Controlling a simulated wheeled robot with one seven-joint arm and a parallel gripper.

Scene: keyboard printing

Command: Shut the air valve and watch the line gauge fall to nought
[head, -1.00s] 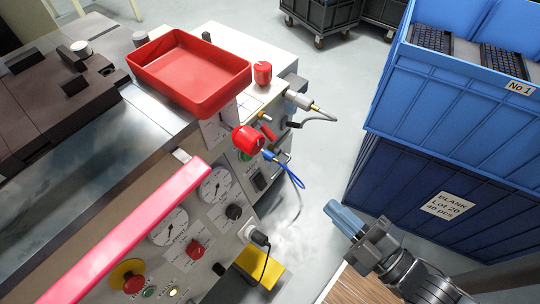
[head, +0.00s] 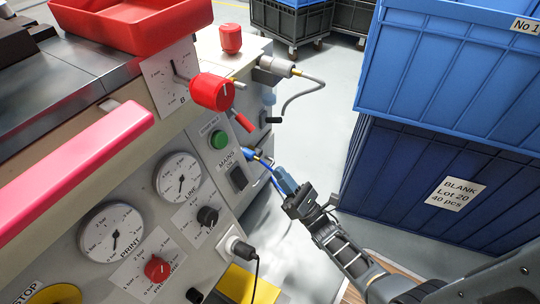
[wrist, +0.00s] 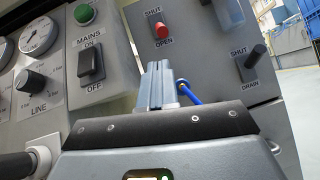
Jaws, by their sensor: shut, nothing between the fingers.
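The air valve's red lever (head: 243,122) sticks out from the machine's side, below a large red knob. In the wrist view the lever (wrist: 161,30) shows nearly end-on, between the words SHUT above and OPEN below, so its exact setting is hard to tell. The line gauge (head: 178,180) is a white dial on the front panel; its reading is too small to be sure of. It is partly cut off in the wrist view (wrist: 38,35). My gripper (head: 286,180) is shut and empty, below and right of the lever, apart from it. Its fingers (wrist: 158,85) point toward the panel.
A blue hose (head: 262,163) runs close by my fingers. A MAINS switch (wrist: 91,64) and a dark drain lever (wrist: 255,56) flank the valve. Blue crates (head: 420,180) stand close on the right. A large red knob (head: 212,91) overhangs the lever.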

